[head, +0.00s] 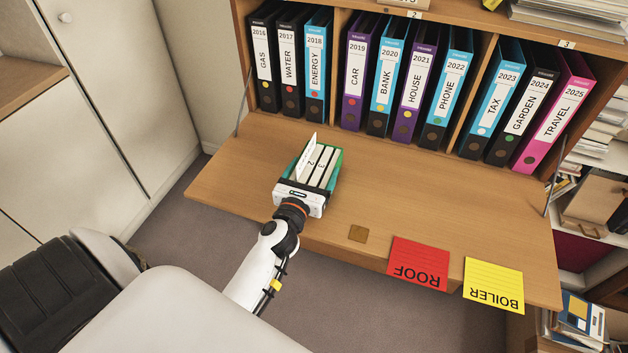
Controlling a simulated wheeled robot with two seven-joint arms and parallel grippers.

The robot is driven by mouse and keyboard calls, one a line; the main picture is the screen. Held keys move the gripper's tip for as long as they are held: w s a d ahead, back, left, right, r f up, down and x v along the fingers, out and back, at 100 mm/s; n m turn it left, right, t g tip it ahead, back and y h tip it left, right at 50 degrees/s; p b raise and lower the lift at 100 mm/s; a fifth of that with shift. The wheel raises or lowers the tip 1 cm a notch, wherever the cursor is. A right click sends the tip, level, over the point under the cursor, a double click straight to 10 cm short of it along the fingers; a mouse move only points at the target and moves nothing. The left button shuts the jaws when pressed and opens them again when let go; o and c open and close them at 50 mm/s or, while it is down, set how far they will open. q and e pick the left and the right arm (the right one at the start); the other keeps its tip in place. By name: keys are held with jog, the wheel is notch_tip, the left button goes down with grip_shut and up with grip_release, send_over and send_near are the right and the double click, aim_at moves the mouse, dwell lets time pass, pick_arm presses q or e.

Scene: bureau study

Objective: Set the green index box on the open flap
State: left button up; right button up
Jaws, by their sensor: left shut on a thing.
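The green index box (334,172) holds several upright white cards with tabs, and it is over the left part of the open wooden flap (440,215). My left gripper (300,187) is shut on the near side of the box, with its arm coming in from the lower left. The gripper hides the near end of the box. I cannot tell whether the box's bottom touches the flap. My right gripper is not in the head view.
Binders (385,75) fill the compartments behind the flap. The flap's middle right is clear. Thin stays (553,180) flank it.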

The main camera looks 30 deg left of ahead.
pick_arm(q)
jog(key=shift+f, duration=0.65)
